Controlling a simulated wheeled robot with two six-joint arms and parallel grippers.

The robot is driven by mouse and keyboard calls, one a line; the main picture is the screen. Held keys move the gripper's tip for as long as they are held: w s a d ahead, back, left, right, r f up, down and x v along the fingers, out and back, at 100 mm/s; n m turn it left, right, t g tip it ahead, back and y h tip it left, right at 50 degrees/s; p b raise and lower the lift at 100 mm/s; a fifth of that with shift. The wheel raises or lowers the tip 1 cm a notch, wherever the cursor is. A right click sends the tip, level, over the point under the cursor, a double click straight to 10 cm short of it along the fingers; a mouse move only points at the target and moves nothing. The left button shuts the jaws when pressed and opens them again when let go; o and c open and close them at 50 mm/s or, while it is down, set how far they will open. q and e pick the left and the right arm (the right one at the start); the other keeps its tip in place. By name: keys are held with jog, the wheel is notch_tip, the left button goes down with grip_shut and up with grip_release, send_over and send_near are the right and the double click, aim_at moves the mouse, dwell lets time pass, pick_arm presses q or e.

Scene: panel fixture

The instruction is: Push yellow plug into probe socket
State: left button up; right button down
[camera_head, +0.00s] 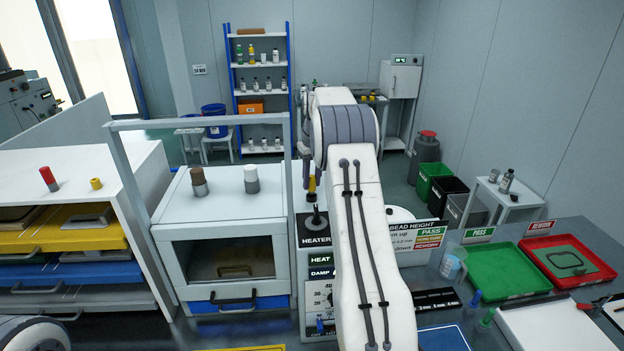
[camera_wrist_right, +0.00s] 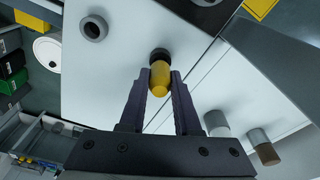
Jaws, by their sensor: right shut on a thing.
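The yellow plug (camera_wrist_right: 160,79) is upright between the two dark fingers of my right gripper (camera_wrist_right: 160,88), which is shut on it. In the head view the plug (camera_head: 312,184) shows as a small yellow spot in the right gripper (camera_head: 311,190), above the white heater panel. A dark round socket-like piece (camera_wrist_right: 159,54) sits at the plug's far end in the wrist view. A dark upright piece (camera_head: 316,218) stands below the plug in the head view. I cannot tell whether the plug touches or enters it. My left gripper is out of view.
A grey ring (camera_wrist_right: 94,28) is on the white panel top. Left of the panel stands a white cabinet (camera_head: 222,205) with a brown-topped and a white-topped post, under a grey frame (camera_head: 200,123). Green (camera_head: 505,272) and red (camera_head: 570,262) trays lie at right. My arm hides part of the panel.

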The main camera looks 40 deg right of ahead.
aim_at(314, 179)
jog(key=shift+f+b, duration=0.6)
jog(key=shift+f, duration=0.4)
jog(key=c, duration=0.5)
grip_release()
jog(key=shift+c, duration=0.2)
jog(key=r, duration=0.3)
jog(key=r+b, duration=0.1)
jog(key=r, duration=0.2)
jog(key=s+r, duration=0.1)
jog(key=r, duration=0.2)
jog(key=shift+b, duration=0.3)
jog(key=shift+s+a+r, duration=0.1)
jog(key=shift+s+r, duration=0.05)
jog(key=shift+r, duration=0.6)
